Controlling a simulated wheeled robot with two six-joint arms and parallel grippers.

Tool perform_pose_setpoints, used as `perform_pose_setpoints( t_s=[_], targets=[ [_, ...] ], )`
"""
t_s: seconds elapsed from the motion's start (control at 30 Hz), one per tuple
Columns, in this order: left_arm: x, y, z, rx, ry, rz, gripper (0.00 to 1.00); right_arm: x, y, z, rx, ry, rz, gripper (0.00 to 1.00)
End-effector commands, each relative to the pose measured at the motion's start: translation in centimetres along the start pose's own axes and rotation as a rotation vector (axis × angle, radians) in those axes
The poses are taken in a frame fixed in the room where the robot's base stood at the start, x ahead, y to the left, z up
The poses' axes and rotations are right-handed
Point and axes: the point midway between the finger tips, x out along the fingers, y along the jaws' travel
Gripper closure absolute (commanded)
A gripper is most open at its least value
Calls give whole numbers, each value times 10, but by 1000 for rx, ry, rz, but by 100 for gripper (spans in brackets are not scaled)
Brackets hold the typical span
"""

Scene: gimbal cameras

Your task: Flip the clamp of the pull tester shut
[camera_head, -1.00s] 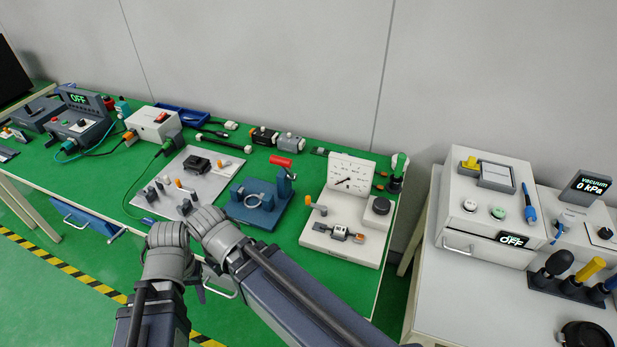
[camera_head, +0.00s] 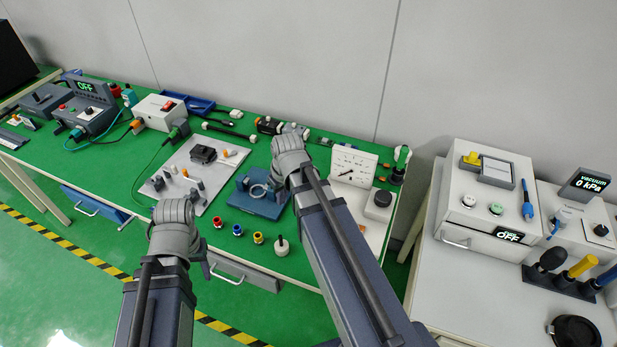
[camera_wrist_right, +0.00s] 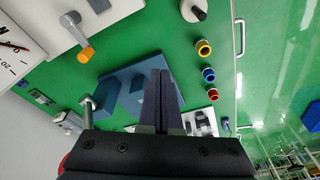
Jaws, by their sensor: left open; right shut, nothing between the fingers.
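The pull tester, which I take to be the white unit with a dial gauge (camera_head: 353,167), stands right of centre on the green bench. My right forearm covers much of its base in the head view. I cannot tell whether this lever is the clamp. My right gripper (camera_head: 291,145) is shut and empty; its fingers (camera_wrist_right: 161,85) appear over the blue fixture (camera_wrist_right: 128,85).
The blue fixture (camera_head: 262,203) stands left of the tester. A grey plate (camera_head: 194,172) with small parts is further left. A separate white bench is at the right.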

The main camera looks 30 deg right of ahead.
Motion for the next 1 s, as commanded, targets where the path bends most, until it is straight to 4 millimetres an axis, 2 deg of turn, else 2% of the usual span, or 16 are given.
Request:
perform_pose_setpoints(
  t_s=[0.03, 0.1, 0.2, 0.3, 0.47, 0.83, 1.0],
  targets=[
    [-10, -1, 1, 0, 0, 0, 50, -11, 30, -7, 27, 29, 3, 100],
    [-15, -1, 1, 0, 0, 0, 50, -17, 59, -10, 45, 67, 9, 100],
    [-20, -2, 1, 0, 0, 0, 50, -25, 92, -12, 63, 109, 20, 100],
    [-22, -2, 1, 0, 0, 0, 50, -30, 114, -11, 74, 134, 29, 100],
    [-23, -2, 1, 0, 0, 0, 50, -32, 126, -10, 79, 151, 35, 100],
    [-22, -2, 1, 0, 0, 0, 50, -30, 125, -10, 78, 150, 35, 100],
    [-14, -1, 1, 0, 0, 0, 50, -22, 126, -11, 78, 150, 35, 100]
  ],
)
